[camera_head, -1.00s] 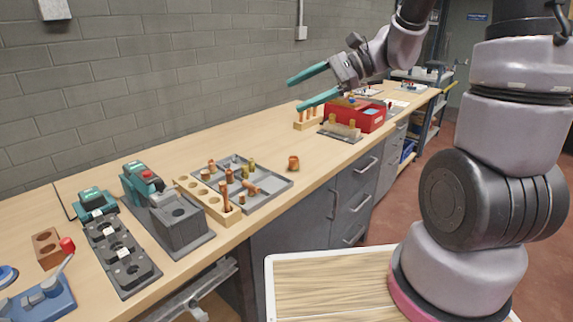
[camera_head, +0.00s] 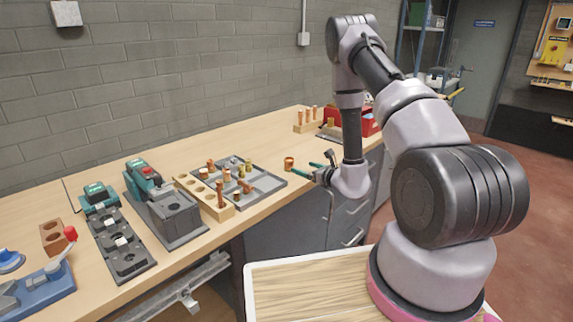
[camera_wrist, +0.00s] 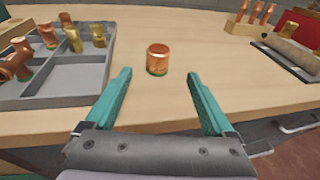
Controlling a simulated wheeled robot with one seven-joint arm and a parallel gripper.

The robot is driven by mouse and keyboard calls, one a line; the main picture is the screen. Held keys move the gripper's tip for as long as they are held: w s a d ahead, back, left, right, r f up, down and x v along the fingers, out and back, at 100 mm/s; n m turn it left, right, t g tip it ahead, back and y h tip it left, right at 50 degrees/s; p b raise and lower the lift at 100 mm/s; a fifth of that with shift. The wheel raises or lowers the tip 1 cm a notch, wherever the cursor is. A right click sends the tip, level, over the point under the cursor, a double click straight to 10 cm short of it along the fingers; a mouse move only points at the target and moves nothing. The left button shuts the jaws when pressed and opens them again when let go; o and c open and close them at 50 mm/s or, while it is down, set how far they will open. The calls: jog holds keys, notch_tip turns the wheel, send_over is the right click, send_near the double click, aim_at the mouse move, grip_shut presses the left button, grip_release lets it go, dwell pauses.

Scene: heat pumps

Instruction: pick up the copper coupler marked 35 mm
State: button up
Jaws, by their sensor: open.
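A short copper coupler (camera_wrist: 158,60) stands alone on the bench top, with a green band at its base. It also shows in the head view (camera_head: 289,163), just left of my fingertips. No size marking can be read on it. My gripper (camera_wrist: 158,88) has green fingers spread wide and empty. In the wrist view the coupler lies ahead of the gap between the fingertips, not between them. In the head view my gripper (camera_head: 318,167) is low at the bench's front edge, pointing left toward the coupler.
A grey divided tray (camera_wrist: 72,84) with several copper and brass fittings is left of the coupler. A wooden rack (camera_wrist: 238,27) with copper pieces and a red bin (camera_head: 370,124) stand farther along. The bench (camera_wrist: 200,58) around the coupler is clear.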

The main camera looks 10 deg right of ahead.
aim_at(292, 163)
jog(key=x, duration=1)
jog(key=shift+a+r, duration=0.15)
jog(key=shift+r, duration=0.1)
grip_shut()
